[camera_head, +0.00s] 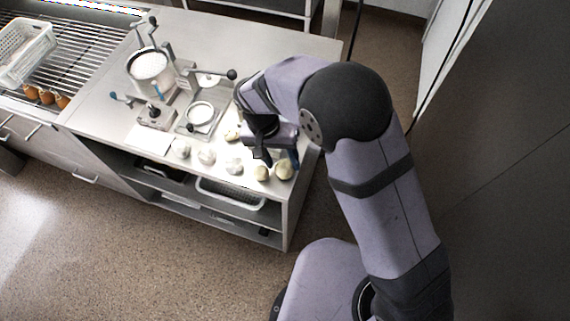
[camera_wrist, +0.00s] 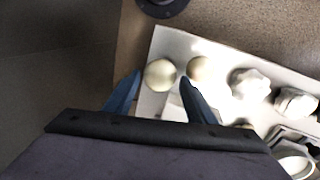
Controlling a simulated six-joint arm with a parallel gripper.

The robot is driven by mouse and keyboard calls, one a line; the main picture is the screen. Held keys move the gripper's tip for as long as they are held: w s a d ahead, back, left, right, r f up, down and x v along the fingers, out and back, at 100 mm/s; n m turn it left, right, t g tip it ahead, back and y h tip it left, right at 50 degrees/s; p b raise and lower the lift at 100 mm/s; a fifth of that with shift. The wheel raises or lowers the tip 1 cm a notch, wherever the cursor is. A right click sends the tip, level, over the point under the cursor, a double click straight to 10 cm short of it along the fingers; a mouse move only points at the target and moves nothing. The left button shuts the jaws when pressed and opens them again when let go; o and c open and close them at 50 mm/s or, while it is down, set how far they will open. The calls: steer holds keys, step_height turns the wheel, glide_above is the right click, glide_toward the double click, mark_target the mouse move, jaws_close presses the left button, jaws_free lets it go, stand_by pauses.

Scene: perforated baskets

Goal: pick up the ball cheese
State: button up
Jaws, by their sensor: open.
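Several pale, roundish cheeses lie in a row along the counter's front edge in the head view. A smooth yellowish ball cheese (camera_head: 284,169) is at the right end, with a similar one (camera_head: 261,173) just left of it. In the wrist view the end ball (camera_wrist: 160,75) shows between the blue fingertips of my gripper (camera_wrist: 160,82), and the other ball (camera_wrist: 199,68) is just right of the right finger. My gripper (camera_head: 277,160) is open and holds nothing. Whether the fingers reach down beside the ball is unclear.
Lumpier white pieces (camera_head: 206,156) lie further left on the counter (camera_head: 142,138). A pot (camera_head: 150,67) and metal lever devices stand behind them. A white basket (camera_head: 25,52) and orange-brown items (camera_head: 46,97) are on the slatted rack at left. The counter's front right corner is close.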

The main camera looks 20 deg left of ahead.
steer(key=shift+x, duration=1)
steer(key=c, duration=0.9)
steer(key=shift+o, duration=0.2)
steer(key=shift+r, duration=0.1)
